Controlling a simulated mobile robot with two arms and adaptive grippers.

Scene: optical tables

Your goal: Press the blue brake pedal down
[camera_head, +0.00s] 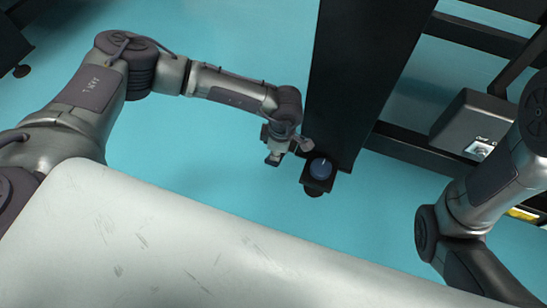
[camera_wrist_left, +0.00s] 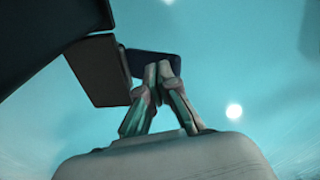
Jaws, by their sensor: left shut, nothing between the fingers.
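In the left wrist view a dark blue flat piece, which looks like the pedal (camera_wrist_left: 143,62), shows just beyond my fingertips. My left gripper (camera_head: 289,151) is just left of the pedal in the head view. It is shut and empty, with its fingertips together in the left wrist view (camera_wrist_left: 157,68). I cannot tell whether the tips touch the pedal. My right gripper is out of view.
The black table frame (camera_head: 365,70) rises beside the pedal, and a dark plate (camera_wrist_left: 100,70) adjoins it in the left wrist view. A grey box (camera_head: 470,125) sits at the right. The teal floor (camera_head: 215,150) is clear left of the pedal.

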